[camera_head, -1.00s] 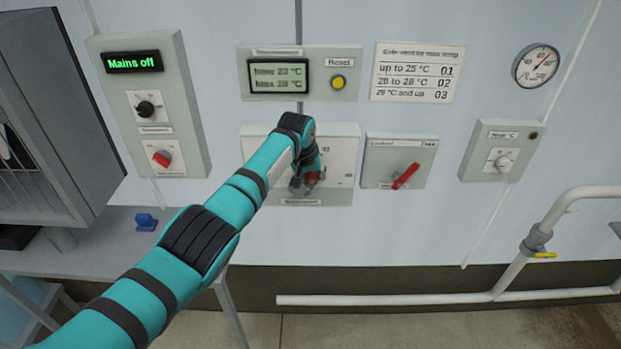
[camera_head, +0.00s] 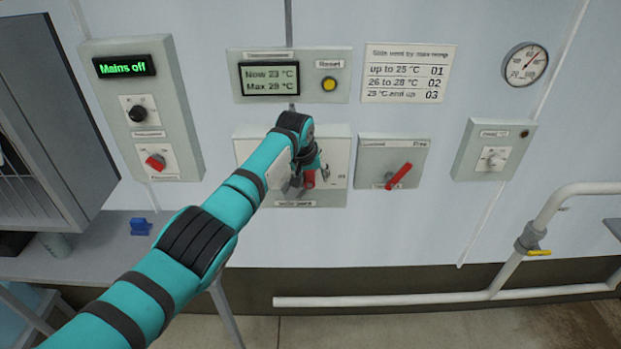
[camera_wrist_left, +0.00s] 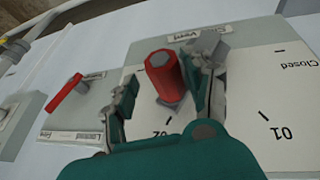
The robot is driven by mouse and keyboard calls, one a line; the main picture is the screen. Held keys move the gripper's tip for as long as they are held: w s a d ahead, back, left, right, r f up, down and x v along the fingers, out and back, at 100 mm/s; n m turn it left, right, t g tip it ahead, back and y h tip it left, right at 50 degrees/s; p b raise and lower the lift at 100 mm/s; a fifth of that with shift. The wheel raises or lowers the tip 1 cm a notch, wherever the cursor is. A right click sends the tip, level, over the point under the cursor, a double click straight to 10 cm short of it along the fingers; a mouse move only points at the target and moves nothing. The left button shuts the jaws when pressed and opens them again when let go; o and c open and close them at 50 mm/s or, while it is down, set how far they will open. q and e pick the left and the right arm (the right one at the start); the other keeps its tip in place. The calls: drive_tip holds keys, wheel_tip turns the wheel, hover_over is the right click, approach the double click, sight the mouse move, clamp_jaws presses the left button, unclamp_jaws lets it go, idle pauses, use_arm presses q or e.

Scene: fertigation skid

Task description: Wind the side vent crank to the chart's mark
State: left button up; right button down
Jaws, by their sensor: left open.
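The side vent panel (camera_head: 338,190) is a pale plate on the wall, partly hidden by my left arm. Its crank has a red knob (camera_head: 309,179), also in the left wrist view (camera_wrist_left: 162,72). My left gripper (camera_head: 308,182) is open, with one finger on each side of the knob; contact is unclear. In the wrist view the plate shows marks "Closed", "01" and "02", and the knob is near "02". The crank arm is mostly hidden. The chart (camera_head: 408,73) reads up to 25 °C 01, 26 to 28 °C 02, 29 °C and up 03. My right gripper is out of view.
The thermometer box (camera_head: 290,56) reads Now 23 °C and a Max of 28 or 29 °C, with a yellow Reset button (camera_head: 329,84). Right of the crank, a red lever (camera_head: 398,176) sits on a panel labelled "Free". A bench (camera_head: 90,250) and white pipes (camera_head: 400,301) lie lower.

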use_arm(q)
drive_tip(key=shift+a+f, duration=0.15)
drive_tip(key=shift+a, duration=0.2)
drive_tip(key=shift+a+r, duration=0.2)
drive_tip(key=shift+r, duration=0.05)
drive_tip(key=v, duration=1.1)
drive_tip(key=shift+s+d+r, duration=0.25)
drive_tip(key=shift+d, duration=0.05)
